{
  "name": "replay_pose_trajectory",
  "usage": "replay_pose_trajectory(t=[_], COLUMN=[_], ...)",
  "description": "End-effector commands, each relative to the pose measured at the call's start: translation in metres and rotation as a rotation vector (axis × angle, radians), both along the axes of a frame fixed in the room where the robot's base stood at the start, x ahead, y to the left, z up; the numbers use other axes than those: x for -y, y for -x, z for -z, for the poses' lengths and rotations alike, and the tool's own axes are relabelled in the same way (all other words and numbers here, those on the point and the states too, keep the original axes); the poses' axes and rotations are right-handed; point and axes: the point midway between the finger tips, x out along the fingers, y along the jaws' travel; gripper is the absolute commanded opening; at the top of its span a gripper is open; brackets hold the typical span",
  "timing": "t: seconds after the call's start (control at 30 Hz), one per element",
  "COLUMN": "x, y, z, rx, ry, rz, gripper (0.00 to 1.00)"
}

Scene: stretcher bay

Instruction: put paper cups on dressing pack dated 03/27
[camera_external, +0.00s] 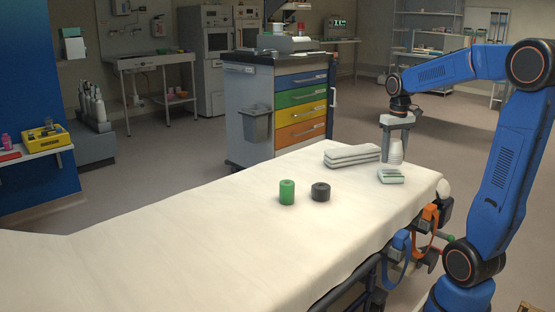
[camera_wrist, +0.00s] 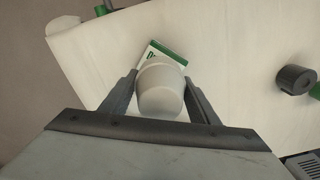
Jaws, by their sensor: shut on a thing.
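The white paper cups (camera_external: 396,152) are a nested stack, held upright between the fingers of my gripper (camera_external: 396,145). In the wrist view the stack (camera_wrist: 161,88) sits between the two dark fingers of my gripper (camera_wrist: 160,92), which is shut on it. A white and green dressing pack (camera_external: 391,176) lies on the stretcher just below the cups. In the wrist view the pack (camera_wrist: 168,52) shows partly behind the stack. I cannot read a date on it, and cannot tell whether the cups touch it.
Folded white cloths (camera_external: 352,156) lie on the stretcher sheet (camera_external: 220,225) left of the pack. A green roll (camera_external: 287,192) and a black roll (camera_external: 320,192) stand nearer the middle. The left part of the sheet is clear. A drawer cart (camera_external: 245,105) stands behind.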

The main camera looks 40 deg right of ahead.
Motion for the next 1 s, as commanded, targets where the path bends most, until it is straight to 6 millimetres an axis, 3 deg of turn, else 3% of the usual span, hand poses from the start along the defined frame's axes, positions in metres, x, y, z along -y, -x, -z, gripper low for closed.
replay_pose_trajectory(t=[0.37,0.73,0.77,0.83,1.0], x=[0.000,0.000,0.000,0.000,0.000], y=[0.000,0.000,0.000,0.000,0.000], z=[0.037,0.040,0.041,0.041,0.040], rx=[0.000,0.001,0.001,0.001,0.001], ry=[0.000,0.000,0.000,0.000,0.000], rz=[0.000,-0.001,-0.001,-0.001,-0.001], gripper=[0.33,0.33,0.57,0.74,0.74])
